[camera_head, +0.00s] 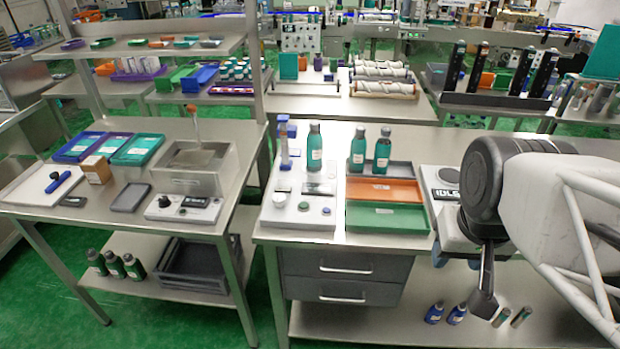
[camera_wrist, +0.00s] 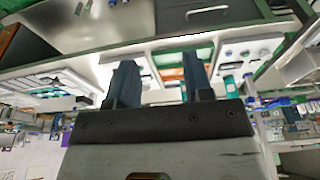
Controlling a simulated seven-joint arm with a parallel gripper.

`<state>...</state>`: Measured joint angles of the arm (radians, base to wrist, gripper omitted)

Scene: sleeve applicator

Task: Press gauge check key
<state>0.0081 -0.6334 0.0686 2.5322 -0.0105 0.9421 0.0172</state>
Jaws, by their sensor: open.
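No key can be read as the gauge check key at this size. A white bench unit (camera_head: 300,205) on the middle table has several round buttons, a dark panel and a blue-topped post. A white device (camera_head: 447,193) with a dark display that seems to read "IDLE" stands right of the trays, partly hidden by my arm. A grey control box (camera_head: 185,208) with knobs and a small display sits on the left table. My gripper (camera_head: 487,297) hangs at the right, in front of the table edge, apart from all of these. In the wrist view its two fingers (camera_wrist: 160,80) are spread and empty.
An orange tray (camera_head: 383,191) and a green tray (camera_head: 388,217) lie between the bench unit and the display device. Green bottles (camera_head: 316,148) stand behind. Drawers (camera_head: 345,268) sit below the tabletop. Small blue bottles (camera_head: 434,313) stand on the lower shelf near my gripper.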

